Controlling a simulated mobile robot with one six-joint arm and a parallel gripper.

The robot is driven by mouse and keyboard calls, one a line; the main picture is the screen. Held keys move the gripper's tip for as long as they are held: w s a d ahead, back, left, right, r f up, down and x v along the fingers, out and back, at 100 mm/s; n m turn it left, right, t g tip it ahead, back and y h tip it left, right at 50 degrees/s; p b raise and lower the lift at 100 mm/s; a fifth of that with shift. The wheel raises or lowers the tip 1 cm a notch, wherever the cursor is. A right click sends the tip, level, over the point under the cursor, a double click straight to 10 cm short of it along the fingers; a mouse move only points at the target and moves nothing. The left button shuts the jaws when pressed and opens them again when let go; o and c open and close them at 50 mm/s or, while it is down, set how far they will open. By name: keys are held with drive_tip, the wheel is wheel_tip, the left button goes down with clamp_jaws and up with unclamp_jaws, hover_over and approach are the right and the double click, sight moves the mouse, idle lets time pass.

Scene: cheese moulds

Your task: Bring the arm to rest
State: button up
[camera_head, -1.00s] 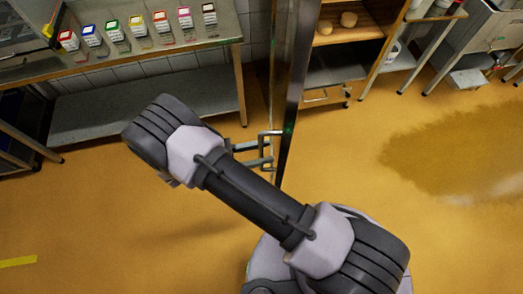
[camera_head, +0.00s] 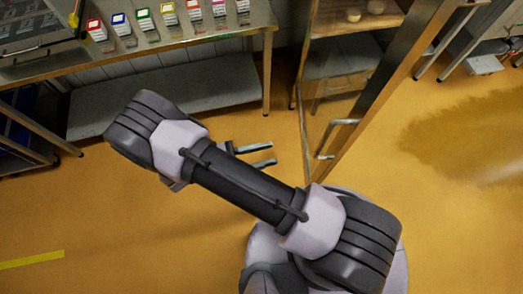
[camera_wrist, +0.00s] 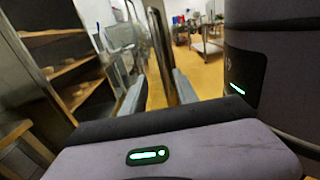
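My arm crosses the head view from the lower right to the upper left, over the floor. My gripper (camera_head: 273,153) shows past the forearm, its two grey fingers apart and pointing right. In the wrist view my gripper (camera_wrist: 159,76) is also open, with nothing held between the fingers. A framed door (camera_head: 372,92) stands open to the right of the gripper. Its metal handle (camera_head: 337,136) is a short way from the fingertips and appears apart from them. The forearm hides part of the gripper's body.
A steel table (camera_head: 190,50) at the upper left holds a row of colour-labelled containers. A wooden-shelved cabinet (camera_head: 330,65) stands behind the door, and its shelves (camera_wrist: 65,70) show at left in the wrist view. Open floor (camera_head: 130,215) lies at lower left; a wet patch (camera_head: 475,140) is at right.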

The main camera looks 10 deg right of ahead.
drive_tip(key=shift+d, duration=0.1)
drive_tip(key=s+d+r+m+t+y+b, duration=0.2)
drive_tip(key=r+m+y+b, duration=0.4)
drive_tip(key=r+m+y, duration=0.2)
drive_tip(key=s+d+r+m+t+y+b, duration=0.1)
drive_tip(key=r+m+y+b, duration=0.5)
drive_tip(key=m+y, duration=0.6)
wheel_tip(320, 180, up, 2)
drive_tip(key=d+m+t, duration=0.1)
drive_tip(key=m, duration=0.2)
drive_tip(key=shift+s+d+m+b, duration=0.3)
drive_tip(key=shift+s+d+b, duration=0.05)
drive_tip(key=shift+d+b, duration=0.05)
drive_tip(key=shift+r, duration=0.1)
idle(0.4)
